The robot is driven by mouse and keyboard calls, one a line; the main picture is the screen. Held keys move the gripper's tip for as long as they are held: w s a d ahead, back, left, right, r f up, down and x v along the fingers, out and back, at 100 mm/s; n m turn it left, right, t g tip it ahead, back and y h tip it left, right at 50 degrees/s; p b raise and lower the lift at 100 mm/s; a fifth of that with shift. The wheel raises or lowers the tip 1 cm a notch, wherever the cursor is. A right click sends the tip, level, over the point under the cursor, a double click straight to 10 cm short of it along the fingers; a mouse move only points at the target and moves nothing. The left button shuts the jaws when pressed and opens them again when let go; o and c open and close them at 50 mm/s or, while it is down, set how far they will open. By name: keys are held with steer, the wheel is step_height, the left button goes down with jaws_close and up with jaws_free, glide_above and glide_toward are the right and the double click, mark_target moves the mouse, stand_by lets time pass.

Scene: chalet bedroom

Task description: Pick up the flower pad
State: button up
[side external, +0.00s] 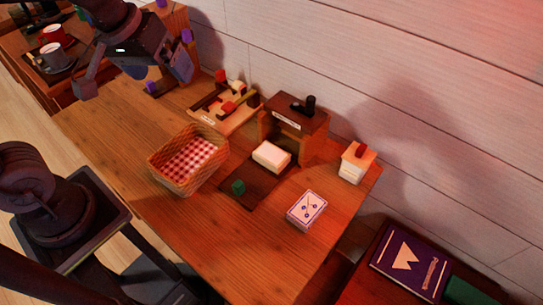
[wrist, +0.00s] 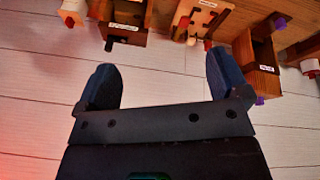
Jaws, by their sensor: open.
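The flower pad (side external: 307,210) is a small white block with a purple border and a flower-like drawing on top. It lies flat near the right front part of the wooden table (side external: 225,250) in the side view, with nothing on it. My gripper (side external: 135,76) is high at the upper left of the side view, far from the pad. In the wrist view my gripper (wrist: 160,63) has its two fingers wide apart with nothing between them. The wrist view looks at the white plank wall, and the flower pad does not show there.
A wicker basket (side external: 187,173) with checked cloth stands left of the pad. A dark board (side external: 246,199) holds a white block (side external: 272,156) and a green cube (side external: 238,187). A wooden box (side external: 293,133) stands behind, and a small white-fronted box (side external: 357,163) is at right. Bare table lies in front.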

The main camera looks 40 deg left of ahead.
steer(key=w+d+f+n+g, duration=0.25)
steer(key=w+f+n, duration=0.2)
steer(key=w, duration=0.45)
steer(key=n+g, duration=0.2)
steer(key=n, duration=0.7)
glide_above(272, 154)
step_height(272, 154, down, 13)
steer(key=shift+n, duration=0.25)
step_height(272, 154, down, 8)
steer(key=shift+f, duration=3.15)
steer(key=c, duration=1)
steer(key=shift+r, duration=0.1)
